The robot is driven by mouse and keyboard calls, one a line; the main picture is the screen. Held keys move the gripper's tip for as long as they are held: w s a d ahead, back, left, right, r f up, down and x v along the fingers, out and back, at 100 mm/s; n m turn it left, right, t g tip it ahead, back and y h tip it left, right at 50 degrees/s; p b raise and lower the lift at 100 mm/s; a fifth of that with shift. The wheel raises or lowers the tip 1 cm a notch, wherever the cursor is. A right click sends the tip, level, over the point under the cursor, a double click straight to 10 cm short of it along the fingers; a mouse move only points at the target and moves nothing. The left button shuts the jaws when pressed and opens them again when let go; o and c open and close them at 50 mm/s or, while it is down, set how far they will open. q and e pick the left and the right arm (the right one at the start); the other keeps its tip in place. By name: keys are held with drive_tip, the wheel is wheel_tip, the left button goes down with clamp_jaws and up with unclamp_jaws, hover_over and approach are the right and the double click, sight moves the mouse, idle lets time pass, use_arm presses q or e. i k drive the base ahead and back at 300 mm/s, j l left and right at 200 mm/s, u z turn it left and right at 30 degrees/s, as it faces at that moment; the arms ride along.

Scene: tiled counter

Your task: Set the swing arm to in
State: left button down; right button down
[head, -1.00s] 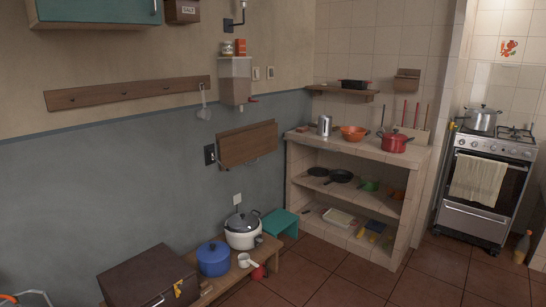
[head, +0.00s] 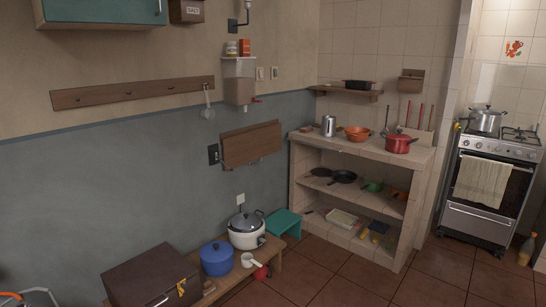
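I cannot tell for sure which thing is the swing arm. A wooden board (head: 251,145) stands off the blue-grey wall, tilted, with thin metal pieces at its lower edge. A black plate (head: 213,154) is on the wall just left of it. Higher up, a metal pipe (head: 246,14) with a second dark wall plate (head: 233,25) comes down above the dispenser. How either is hinged is too small to tell. Neither of my grippers shows in the head view, and nothing touches the board or the pipe.
A low bench holds a brown box (head: 152,280), a blue pot (head: 217,259) and a white cooker (head: 246,238) below the board. A teal stool (head: 284,224) stands beside it. A tiled shelf unit (head: 350,248) and stove (head: 484,190) stand right. The floor (head: 335,288) in front is clear.

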sight(216, 157)
drive_tip(key=i+l+u, duration=0.15)
drive_tip(key=i, duration=0.4)
drive_tip(key=i+u, duration=0.2)
drive_tip(key=i, duration=0.35)
drive_tip(key=i+l+u, duration=0.15)
drive_tip(key=i+l, duration=0.15)
drive_tip(key=i, duration=0.2)
drive_tip(key=i+l+u, duration=0.15)
drive_tip(key=i+l, duration=0.15)
drive_tip(key=i, duration=0.25)
